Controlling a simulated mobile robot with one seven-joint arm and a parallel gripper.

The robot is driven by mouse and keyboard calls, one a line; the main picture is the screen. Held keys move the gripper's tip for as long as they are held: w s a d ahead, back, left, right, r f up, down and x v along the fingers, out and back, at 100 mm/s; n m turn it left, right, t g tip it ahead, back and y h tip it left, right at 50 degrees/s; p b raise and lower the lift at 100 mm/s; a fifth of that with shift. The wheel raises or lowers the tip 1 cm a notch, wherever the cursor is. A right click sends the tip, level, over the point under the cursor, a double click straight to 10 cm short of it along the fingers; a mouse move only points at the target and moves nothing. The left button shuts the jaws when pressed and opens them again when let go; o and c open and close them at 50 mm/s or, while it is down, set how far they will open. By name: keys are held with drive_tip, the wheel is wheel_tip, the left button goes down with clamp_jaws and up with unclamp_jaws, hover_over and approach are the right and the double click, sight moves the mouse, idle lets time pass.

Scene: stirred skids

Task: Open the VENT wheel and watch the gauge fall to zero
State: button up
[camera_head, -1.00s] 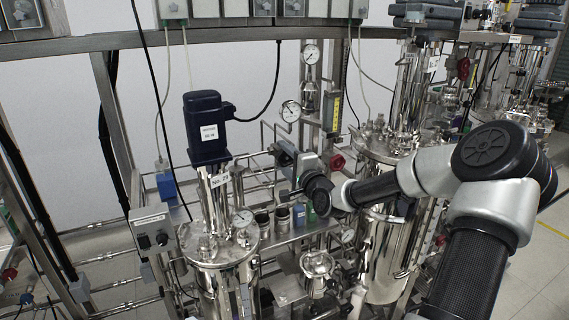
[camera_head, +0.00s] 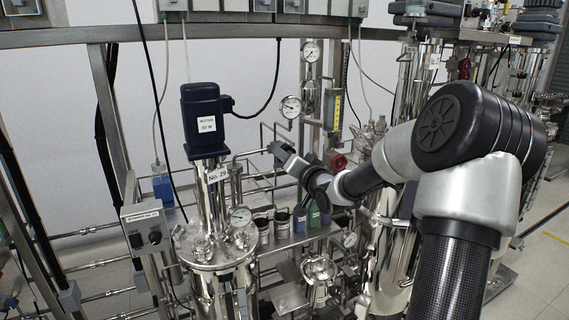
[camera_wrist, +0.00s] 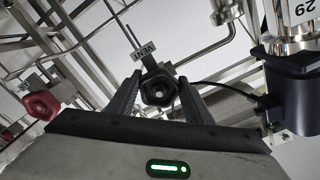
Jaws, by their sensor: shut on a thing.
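The VENT wheel (camera_wrist: 158,88) is a small dark handwheel under a tag (camera_wrist: 146,50) reading VENT in the wrist view. My gripper (camera_wrist: 159,100) is closed on its rim, one finger at each side. In the head view my gripper (camera_head: 281,154) reaches left to the pipework behind the bottles, and the wheel is hidden there. A round white gauge (camera_head: 291,106) is just above my gripper, and another gauge (camera_head: 311,50) is higher on the post. Their needles are too small to read, and I cannot tell which gauge belongs to the vent.
A red handwheel (camera_wrist: 41,105) is left of my gripper in the wrist view. A dark blue motor (camera_head: 206,122) stands on the left vessel (camera_head: 212,248). Small bottles (camera_head: 299,219) stand on a shelf below my gripper. Pipes surround the wheel closely.

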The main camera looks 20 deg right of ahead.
drive_tip(key=n+b, duration=0.1)
drive_tip(key=n, duration=0.1)
drive_tip(key=n+b, duration=0.4)
drive_tip(key=shift+d+f, duration=0.1)
drive_tip(key=shift+f, duration=0.15)
drive_tip(key=n+b, duration=0.3)
drive_tip(key=n, duration=0.1)
drive_tip(key=shift+d+n+b, duration=0.1)
drive_tip(key=shift+n+b, duration=0.2)
drive_tip(key=shift+r+n+b, duration=0.15)
drive_tip(key=shift+n+b, duration=0.55)
drive_tip(key=shift+n, duration=0.3)
drive_tip(key=o, duration=1)
drive_tip(key=shift+s+r, duration=0.1)
drive_tip(key=s, duration=0.5)
drive_tip(key=s+p, duration=0.1)
drive_tip(key=s, duration=1.1)
drive_tip(key=shift+s+d+p, duration=0.1)
drive_tip(key=shift+d+p, duration=0.2)
drive_tip(key=shift+d, duration=0.05)
